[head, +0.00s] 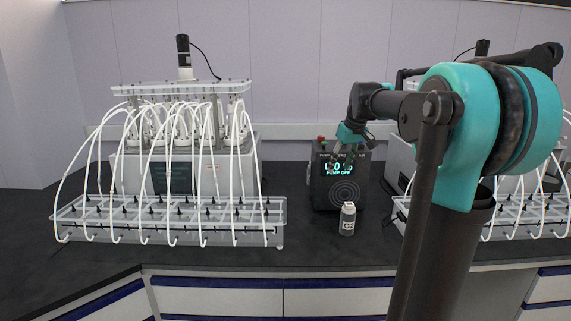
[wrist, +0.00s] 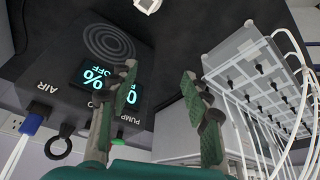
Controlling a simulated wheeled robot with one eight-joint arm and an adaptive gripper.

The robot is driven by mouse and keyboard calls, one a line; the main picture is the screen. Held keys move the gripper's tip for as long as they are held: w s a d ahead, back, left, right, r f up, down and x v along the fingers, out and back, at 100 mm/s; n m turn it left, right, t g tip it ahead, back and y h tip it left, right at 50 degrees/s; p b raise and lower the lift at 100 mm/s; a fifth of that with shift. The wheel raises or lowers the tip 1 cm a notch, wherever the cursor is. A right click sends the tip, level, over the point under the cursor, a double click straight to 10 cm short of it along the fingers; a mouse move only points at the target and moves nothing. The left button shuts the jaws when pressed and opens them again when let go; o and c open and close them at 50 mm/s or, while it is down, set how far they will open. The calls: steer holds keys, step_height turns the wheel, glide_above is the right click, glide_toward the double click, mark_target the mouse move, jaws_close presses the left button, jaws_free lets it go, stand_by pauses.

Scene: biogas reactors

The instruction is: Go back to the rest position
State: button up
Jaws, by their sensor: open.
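My gripper (head: 345,158) is in front of the upper part of the dark pump box (head: 340,196) and partly covers its lit display. In the wrist view its two green-padded fingers (wrist: 158,76) are spread apart with nothing between them. The pump box (wrist: 62,60) fills the left of that view, upside down, with "%" and "OFF" readable. In the head view the display reads "PUMP OFF"; the digits are partly hidden. My arm is raised at the right and reaches toward the box.
A small labelled bottle (head: 347,222) stands upright on the dark bench before the pump box. A reactor (head: 185,160) with a clear tube rack (head: 170,237) stands left. A similar rack (head: 515,225) at right is partly hidden by my arm.

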steer(key=s+f+m+h, duration=0.1)
steer(key=s+f+m, duration=0.4)
steer(key=s+f, duration=2.4)
steer(key=shift+s+d+f+t+h, duration=0.15)
steer(key=shift+s+d+t+h, duration=0.15)
steer(key=shift+s+d+h, duration=0.15)
steer(key=shift+a, duration=0.1)
